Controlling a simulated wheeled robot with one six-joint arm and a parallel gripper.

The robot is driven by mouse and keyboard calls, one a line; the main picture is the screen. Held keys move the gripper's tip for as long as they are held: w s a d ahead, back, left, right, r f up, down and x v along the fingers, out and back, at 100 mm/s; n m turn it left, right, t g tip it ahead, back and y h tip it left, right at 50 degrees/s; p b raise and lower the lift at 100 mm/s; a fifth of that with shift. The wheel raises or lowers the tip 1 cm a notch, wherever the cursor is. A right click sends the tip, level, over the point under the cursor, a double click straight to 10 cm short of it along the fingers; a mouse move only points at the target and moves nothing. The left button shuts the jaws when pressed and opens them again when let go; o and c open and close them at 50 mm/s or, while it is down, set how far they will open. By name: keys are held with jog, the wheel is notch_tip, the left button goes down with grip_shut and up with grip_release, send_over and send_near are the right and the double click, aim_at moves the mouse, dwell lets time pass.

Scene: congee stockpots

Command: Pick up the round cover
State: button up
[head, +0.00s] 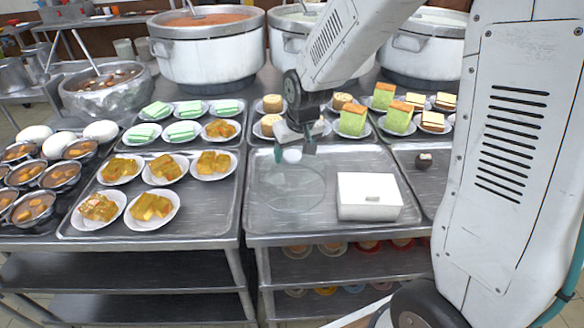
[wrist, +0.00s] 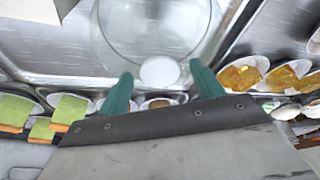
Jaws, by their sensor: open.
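The round cover (head: 291,190) is a clear, see-through disc or dome with a white knob (head: 292,155), on the metal tray at front centre. The round cover also shows in the wrist view (wrist: 150,38), with the white knob at its near side. My gripper (head: 295,151) is open, its green fingers pointing down at the knob. In the wrist view my gripper (wrist: 161,76) has one finger on each side of the knob, with gaps visible. I cannot tell whether the fingertips are level with the knob.
A white lidded box (head: 369,197) stands on the tray right of the cover. Green sliced cakes (head: 398,117) stand behind my gripper. Large stockpots (head: 209,50) line the back. The tray's front left is clear.

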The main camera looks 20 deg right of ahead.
jog(key=c, duration=1.3)
